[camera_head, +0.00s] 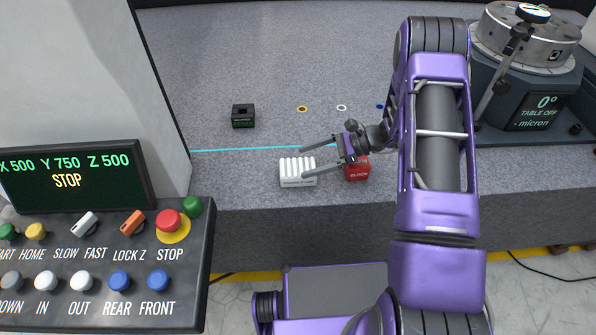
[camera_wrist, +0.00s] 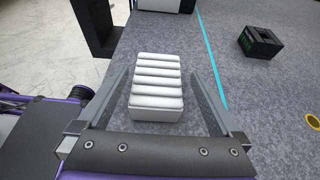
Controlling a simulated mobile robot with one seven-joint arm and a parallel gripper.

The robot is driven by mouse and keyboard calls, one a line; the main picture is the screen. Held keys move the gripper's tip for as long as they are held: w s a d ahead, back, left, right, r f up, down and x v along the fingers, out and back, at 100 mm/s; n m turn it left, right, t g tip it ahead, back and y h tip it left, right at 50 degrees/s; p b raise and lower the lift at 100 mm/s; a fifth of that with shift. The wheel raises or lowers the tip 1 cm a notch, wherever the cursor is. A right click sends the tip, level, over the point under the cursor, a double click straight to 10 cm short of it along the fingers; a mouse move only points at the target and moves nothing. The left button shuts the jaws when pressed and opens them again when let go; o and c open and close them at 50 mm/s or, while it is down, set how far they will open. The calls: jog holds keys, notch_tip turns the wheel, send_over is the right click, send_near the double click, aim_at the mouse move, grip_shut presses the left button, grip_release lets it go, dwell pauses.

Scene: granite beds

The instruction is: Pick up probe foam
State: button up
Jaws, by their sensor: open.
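The probe foam (camera_head: 297,172) is a small white block with several ridges across its top and dark print on its front. It sits on the grey granite bed near its front edge. In the wrist view the foam (camera_wrist: 156,88) lies between the two finger lines, slightly left of centre, with its ridges facing up. My gripper (camera_head: 303,162) is open and empty, its fingers reaching left over and beside the foam. In the wrist view my gripper (camera_wrist: 162,85) has its fingers spread wide, one on each side of the foam. I cannot tell any contact.
A red block (camera_head: 357,168) stands right of the foam, close to my gripper. A black box (camera_head: 243,116) sits farther back. A cyan line (camera_head: 240,149) crosses the granite. Coloured rings (camera_head: 302,108) lie behind. A control panel (camera_head: 105,265) stands left, a rotary table (camera_head: 528,75) right.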

aim_at(296, 166)
jog(key=x, duration=0.4)
jog(key=shift+s+a+f, duration=0.1)
jog(key=shift+a+f, duration=0.1)
jog(key=shift+f, duration=0.15)
